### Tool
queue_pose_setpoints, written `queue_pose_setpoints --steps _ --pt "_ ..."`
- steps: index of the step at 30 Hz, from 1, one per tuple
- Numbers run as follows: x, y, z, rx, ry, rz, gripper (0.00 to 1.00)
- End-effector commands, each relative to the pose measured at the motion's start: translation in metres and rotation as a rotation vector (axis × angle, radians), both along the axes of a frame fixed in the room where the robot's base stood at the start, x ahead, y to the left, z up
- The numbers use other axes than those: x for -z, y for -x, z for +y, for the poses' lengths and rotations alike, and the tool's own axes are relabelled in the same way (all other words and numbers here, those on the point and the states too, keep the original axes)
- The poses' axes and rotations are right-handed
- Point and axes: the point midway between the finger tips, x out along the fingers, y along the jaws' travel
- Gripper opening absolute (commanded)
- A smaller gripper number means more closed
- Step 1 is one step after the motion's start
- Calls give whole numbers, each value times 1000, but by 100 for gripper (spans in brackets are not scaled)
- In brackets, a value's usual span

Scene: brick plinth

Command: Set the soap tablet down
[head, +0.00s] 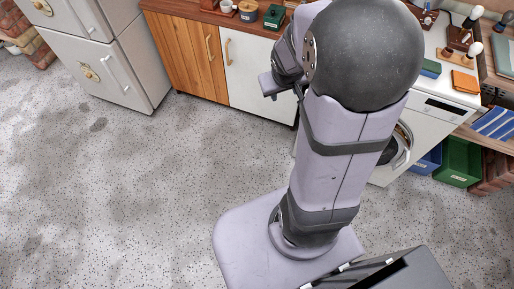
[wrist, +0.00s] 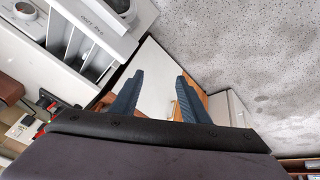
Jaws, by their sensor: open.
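My gripper (wrist: 160,77) shows in the wrist view with its two dark blue fingers spread apart. Nothing is held between them; a white cabinet front shows through the gap. I cannot make out a soap tablet in either view. In the wrist view, a white drawer with open compartments (wrist: 98,66) lies to the left of the fingers, apart from them. In the head view, the arm hides the fingers and much of the white washing machine (head: 440,112), whose round door is partly visible.
A counter holds a green box (head: 274,17) and a dark canister (head: 248,11). Below are a wooden cabinet door (head: 188,52) and a white one (head: 252,68). Blue (head: 427,160) and green (head: 458,162) bins stand right of the washer. The speckled floor at left is clear.

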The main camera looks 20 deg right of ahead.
Motion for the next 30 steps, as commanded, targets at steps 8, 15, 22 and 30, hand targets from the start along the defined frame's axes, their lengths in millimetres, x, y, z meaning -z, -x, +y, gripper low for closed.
queue_pose_setpoints --steps 8,15,22,30 --pt "14 107 122 -102 -171 313 42" --pt "15 135 145 -127 -215 389 42" --pt "15 135 145 -126 -215 388 42" --pt "-10 134 145 -124 -214 387 42"
